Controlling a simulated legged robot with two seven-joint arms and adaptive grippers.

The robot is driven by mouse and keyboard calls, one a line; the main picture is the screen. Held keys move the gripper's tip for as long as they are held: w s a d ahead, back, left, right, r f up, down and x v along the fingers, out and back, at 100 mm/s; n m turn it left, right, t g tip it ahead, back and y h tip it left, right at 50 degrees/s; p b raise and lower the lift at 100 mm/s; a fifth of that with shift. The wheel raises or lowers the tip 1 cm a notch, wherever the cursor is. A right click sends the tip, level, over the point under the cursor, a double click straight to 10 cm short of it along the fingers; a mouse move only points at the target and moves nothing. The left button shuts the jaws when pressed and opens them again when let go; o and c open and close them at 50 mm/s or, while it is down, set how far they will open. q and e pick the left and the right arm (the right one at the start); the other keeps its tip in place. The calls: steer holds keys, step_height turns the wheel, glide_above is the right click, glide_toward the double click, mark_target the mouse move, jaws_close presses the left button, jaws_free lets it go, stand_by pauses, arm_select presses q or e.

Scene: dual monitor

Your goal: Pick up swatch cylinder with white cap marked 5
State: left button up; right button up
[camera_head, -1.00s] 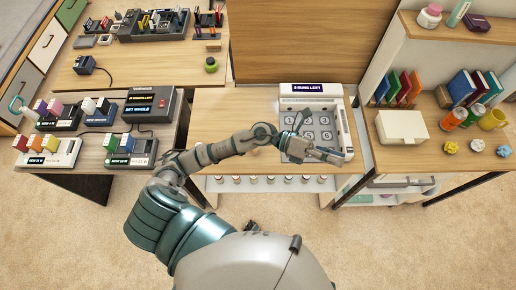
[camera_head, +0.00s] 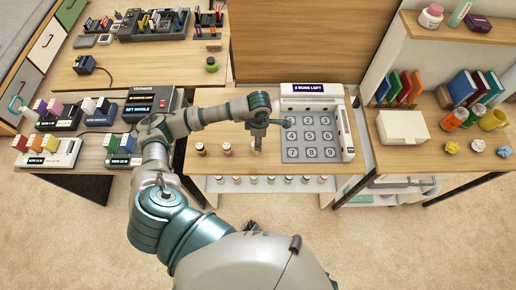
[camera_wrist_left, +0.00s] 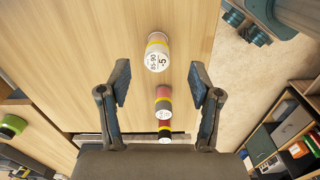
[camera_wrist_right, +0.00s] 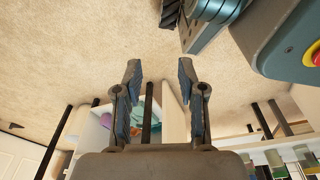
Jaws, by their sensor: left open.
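The swatch cylinder with the white cap marked 5 (camera_wrist_left: 157,60) stands on the wooden table in the left wrist view, with a yellow band below its cap. It is the rightmost of three cylinders on the table in the head view (camera_head: 257,146), partly hidden under my left gripper (camera_head: 258,130). In the left wrist view my left gripper (camera_wrist_left: 158,82) is open, its fingers apart on either side of the cylinder's line, nothing held. My right gripper (camera_wrist_right: 159,78) is open and empty over the carpet, and is not seen in the head view.
A grey numbered tray (camera_head: 310,135) stands to the right. Several cylinders (camera_head: 270,180) line a lower shelf. A white box (camera_head: 402,126) sits further right.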

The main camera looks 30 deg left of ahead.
arm_select(q)
steer(key=f, duration=0.1)
steer(key=a+f, duration=0.1)
steer(key=f, duration=0.2)
steer(key=shift+s+a+f, duration=0.1)
steer(key=shift+a+f, duration=0.25)
steer(key=shift+a, duration=0.05)
steer(key=f, duration=0.3)
steer(key=shift+d+f, duration=0.25)
steer(key=shift+d, duration=0.15)
steer(key=shift+f, duration=0.15)
steer(key=shift+d, duration=0.1)
steer(key=shift+c, duration=0.2)
steer(key=shift+a, duration=0.35)
steer(key=c, duration=0.8)
steer(key=shift+a, duration=0.1)
steer(key=c, duration=0.3)
steer(key=shift+c, duration=0.3)
arm_select(e)
steer(key=shift+s+a+r, duration=0.15)
steer(key=shift+a+r, duration=0.05)
steer(key=shift+a, duration=0.75)
